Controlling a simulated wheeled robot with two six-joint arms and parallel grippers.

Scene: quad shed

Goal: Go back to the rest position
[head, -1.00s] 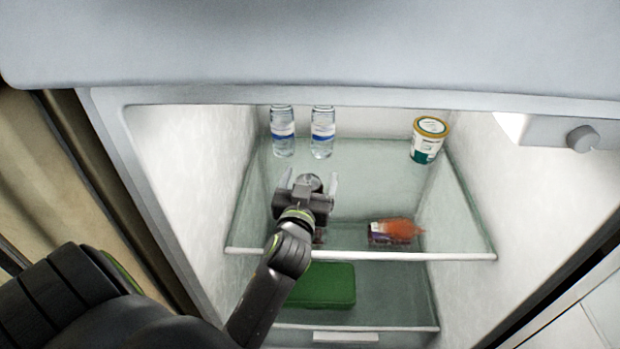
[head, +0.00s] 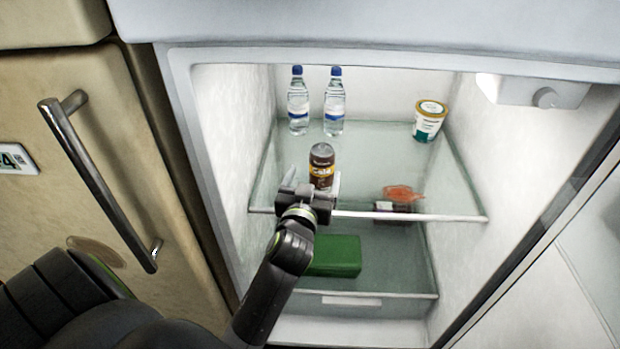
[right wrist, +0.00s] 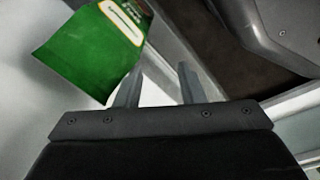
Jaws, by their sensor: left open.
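My left gripper (head: 310,186) is open in the head view, at the front edge of the upper fridge shelf. I cannot tell whether the fingertips still flank the can. My right gripper (right wrist: 156,88) shows only in the right wrist view, its two fingers apart with nothing between them. A green carton (right wrist: 92,50) with a pale label lies beyond its left finger.
The open fridge has two water bottles (head: 299,102) and a white tub (head: 429,121) at the back of the upper glass shelf (head: 385,160). A reddish package (head: 402,193) lies near the front right. A green box (head: 335,256) lies below. A cabinet handle (head: 95,180) stands out at left.

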